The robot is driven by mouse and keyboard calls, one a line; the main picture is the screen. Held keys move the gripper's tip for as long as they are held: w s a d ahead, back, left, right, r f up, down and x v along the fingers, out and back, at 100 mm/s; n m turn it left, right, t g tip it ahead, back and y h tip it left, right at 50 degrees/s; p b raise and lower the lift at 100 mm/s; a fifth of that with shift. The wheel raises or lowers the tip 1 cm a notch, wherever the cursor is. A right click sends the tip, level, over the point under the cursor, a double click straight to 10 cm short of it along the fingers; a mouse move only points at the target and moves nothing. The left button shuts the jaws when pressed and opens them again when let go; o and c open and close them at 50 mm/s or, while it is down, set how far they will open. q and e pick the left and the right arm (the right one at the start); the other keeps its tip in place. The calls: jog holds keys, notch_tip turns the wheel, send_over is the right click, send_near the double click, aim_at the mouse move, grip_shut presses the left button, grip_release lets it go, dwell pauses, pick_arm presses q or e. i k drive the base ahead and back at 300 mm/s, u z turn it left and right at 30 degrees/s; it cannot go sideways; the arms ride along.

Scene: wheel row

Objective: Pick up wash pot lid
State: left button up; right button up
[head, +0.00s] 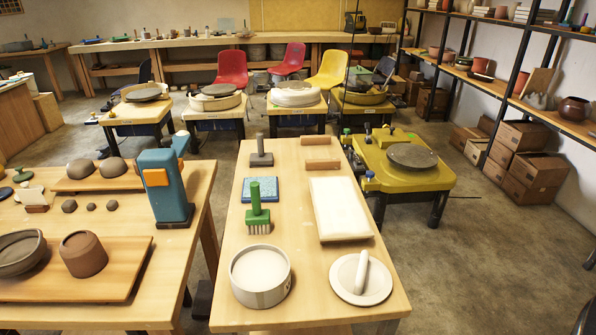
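A round white lid (344,284) with a bar-like handle (361,271) across its top lies flat near the front right of the middle table. To its left, apart from it, stands a round white pot (261,291) with a pale inside and an open top. Neither of my grippers shows in the head view, so nothing is seen touching the lid or the pot.
The middle table (305,309) also bears a white tray (338,208), a green brush (257,206), a blue pad (269,190) and wooden rollers (322,165). The left table (196,236) holds a blue upright device (163,189) and dark pots (83,254). Bare floor lies right.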

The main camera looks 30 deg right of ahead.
aim_at(361, 279)
jog(key=z, duration=1.15)
jog(key=k, duration=0.1)
jog(key=z, duration=0.5)
jog(key=i, duration=0.25)
jog(key=u, duration=0.3)
